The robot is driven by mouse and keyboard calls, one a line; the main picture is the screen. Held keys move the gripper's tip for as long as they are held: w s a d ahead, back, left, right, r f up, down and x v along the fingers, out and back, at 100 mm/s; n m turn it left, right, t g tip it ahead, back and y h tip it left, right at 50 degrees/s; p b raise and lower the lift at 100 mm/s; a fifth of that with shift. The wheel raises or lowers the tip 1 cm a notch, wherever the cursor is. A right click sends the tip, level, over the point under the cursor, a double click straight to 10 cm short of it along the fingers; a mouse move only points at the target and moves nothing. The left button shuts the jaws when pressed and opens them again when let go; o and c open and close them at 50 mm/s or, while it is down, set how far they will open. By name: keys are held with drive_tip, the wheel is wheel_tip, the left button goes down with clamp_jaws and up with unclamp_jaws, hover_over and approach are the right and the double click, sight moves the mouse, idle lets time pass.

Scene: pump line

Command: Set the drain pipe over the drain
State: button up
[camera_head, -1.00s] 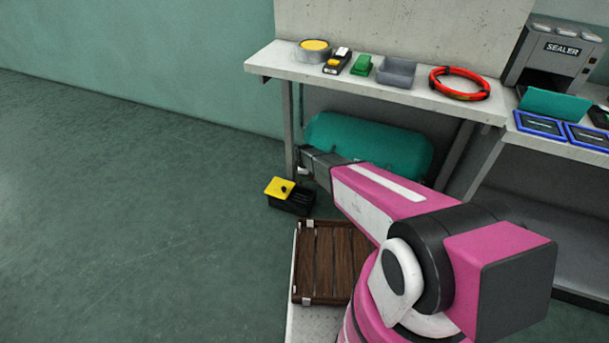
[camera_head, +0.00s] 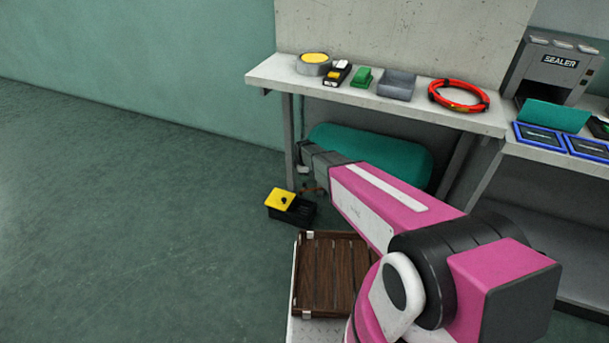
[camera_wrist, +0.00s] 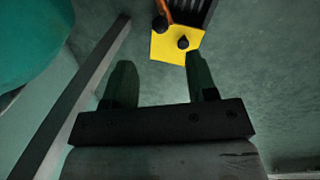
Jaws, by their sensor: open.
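The drain appears to be the black slatted box (camera_head: 298,214) with a yellow plate (camera_head: 279,198) on its left part, on the floor by the bench leg. The wrist view shows its slats (camera_wrist: 199,10) and the yellow plate with a black knob (camera_wrist: 182,42). A thin orange pipe (camera_wrist: 164,8) with a black end (camera_wrist: 160,24) crosses the plate's edge; it looks like the drain pipe, and its far part is out of frame. An orange-brown bit (camera_head: 314,190) shows behind the box. My gripper (camera_wrist: 161,70) is open and empty, its fingers pointing toward the plate, apart from the pipe.
The bench leg (camera_wrist: 92,75) runs close along the left of my gripper. A teal tank (camera_head: 372,150) lies under the bench (camera_head: 262,73). A brown slatted crate (camera_head: 330,275) is in front of the box. Open floor (camera_head: 140,220) spreads to the left.

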drive_tip(key=c, duration=0.5)
drive_tip(key=shift+w+a+m, duration=0.15)
drive_tip(key=shift+w+m, duration=0.15)
drive_tip(key=shift+w, duration=0.05)
clamp_jaws()
drive_tip(key=w+a+r+m+g+h, duration=0.1)
drive_tip(key=w+a+m+g, duration=0.15)
drive_tip(key=w+m, duration=0.3)
drive_tip(key=w+a+r+m+g, duration=0.1)
drive_tip(key=w+r+m+g, duration=0.15)
drive_tip(key=w+m, duration=0.35)
drive_tip(key=s+d+f+m, duration=0.1)
drive_tip(key=s+d+f, duration=0.1)
drive_tip(key=s+f, duration=0.5)
drive_tip(key=shift+w+x, duration=0.3)
drive_tip(key=shift+x, duration=1.6)
drive_tip(key=shift+d+m, duration=0.1)
drive_tip(key=shift+m, duration=0.15)
